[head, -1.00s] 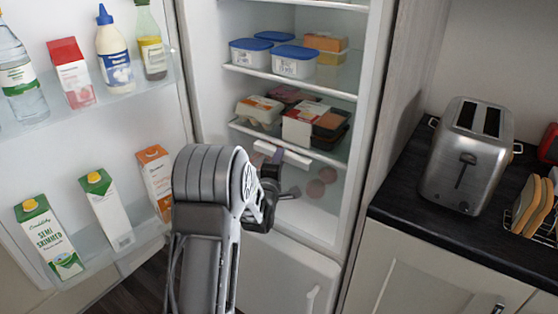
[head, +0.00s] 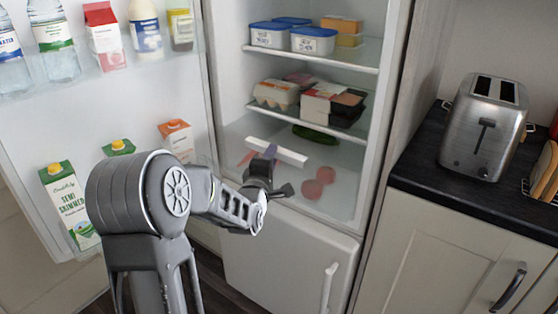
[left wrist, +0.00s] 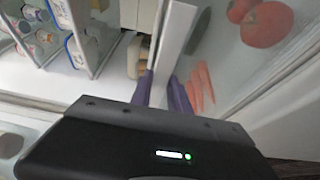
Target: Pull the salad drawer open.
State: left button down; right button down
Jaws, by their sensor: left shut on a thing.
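The salad drawer is a clear box low in the fridge, with a white handle strip (head: 285,153) along its front top edge. It stands partly pulled out, and tomatoes (head: 318,183) and a green vegetable (head: 315,134) show through or inside it. My left gripper (head: 268,158) is shut on the handle strip. In the left wrist view its purple fingers (left wrist: 163,92) sit on either side of the white strip (left wrist: 175,45), with carrots (left wrist: 203,85) and tomatoes beside it. My right gripper is not in view.
The fridge door (head: 30,125) stands open at left with bottles and cartons. Shelves with tubs (head: 313,42) and packs are above the drawer. A closed lower door (head: 285,265) is below. A worktop with a toaster (head: 485,125) is at right.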

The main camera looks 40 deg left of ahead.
pick_arm(q)
jog(key=shift+s+d+f+b, duration=0.1)
jog(key=shift+s+f+b, duration=0.1)
jog(key=shift+s, duration=0.6)
jog(key=shift+s+d+f+b, duration=0.1)
jog(key=shift+s+f+b, duration=0.1)
jog(key=shift+s, duration=0.55)
jog(key=c, duration=1.5)
grip_release()
jog(key=shift+a, duration=0.1)
jog(key=shift+o, duration=0.9)
jog(key=shift+w+r, duration=0.1)
jog(key=shift+r, duration=0.1)
jog(key=v, duration=0.7)
jog(key=shift+s, duration=0.4)
